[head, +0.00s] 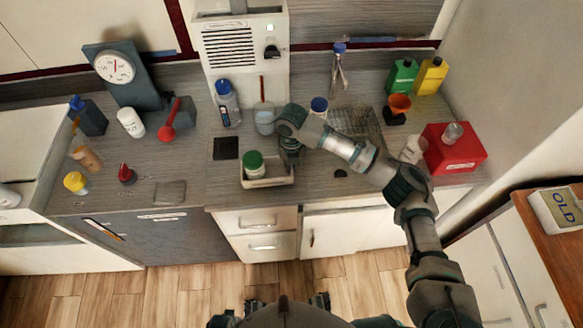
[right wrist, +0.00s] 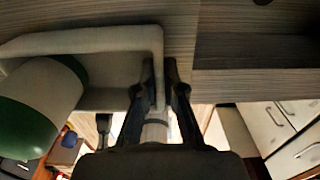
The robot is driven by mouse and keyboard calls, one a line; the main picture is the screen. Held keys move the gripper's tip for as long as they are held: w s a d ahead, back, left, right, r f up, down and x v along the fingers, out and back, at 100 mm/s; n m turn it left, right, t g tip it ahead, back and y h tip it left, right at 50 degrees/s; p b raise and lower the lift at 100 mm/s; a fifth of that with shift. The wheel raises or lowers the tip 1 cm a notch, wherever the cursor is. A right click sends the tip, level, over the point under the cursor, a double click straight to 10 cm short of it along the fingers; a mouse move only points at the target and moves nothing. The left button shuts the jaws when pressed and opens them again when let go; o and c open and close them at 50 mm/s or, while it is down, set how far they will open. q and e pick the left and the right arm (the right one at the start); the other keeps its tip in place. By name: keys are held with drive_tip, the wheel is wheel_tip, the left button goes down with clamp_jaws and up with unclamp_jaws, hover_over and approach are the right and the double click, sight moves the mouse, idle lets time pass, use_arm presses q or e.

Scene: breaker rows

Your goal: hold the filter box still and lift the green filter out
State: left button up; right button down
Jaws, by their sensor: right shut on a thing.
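The filter box (head: 268,184), a shallow pale open tray, sits on the counter near its front edge. The green filter (head: 253,164), a pale cylinder with a green top, stands in the box's left part. My right gripper (head: 291,156) comes down at the box's right end. In the right wrist view its fingers (right wrist: 161,85) are closed around the box's side wall (right wrist: 150,38). The green filter (right wrist: 45,95) shows there on the left, apart from the fingers. My left gripper shows in neither view.
A dark square (head: 226,148) lies left of the box, and a grey holder (head: 264,119) stands behind it. A wire rack (head: 355,122) and a red box (head: 453,150) are to the right. The counter left of the green filter is mostly clear near the front.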

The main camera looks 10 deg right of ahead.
drive_tip(key=shift+w+d+f+b, duration=0.1)
drive_tip(key=shift+w+f+b, duration=0.05)
drive_tip(key=shift+w, duration=0.45)
drive_tip(key=shift+w+f+b, duration=0.1)
drive_tip(key=shift+w+b, duration=0.05)
drive_tip(key=shift+w, duration=0.4)
drive_tip(key=shift+p, duration=0.45)
drive_tip(key=shift+f, duration=0.1)
drive_tip(key=shift+s+f+p, duration=0.1)
drive_tip(key=shift+f+p, duration=0.15)
drive_tip(key=shift+p, duration=0.05)
idle(0.8)
idle(0.5)
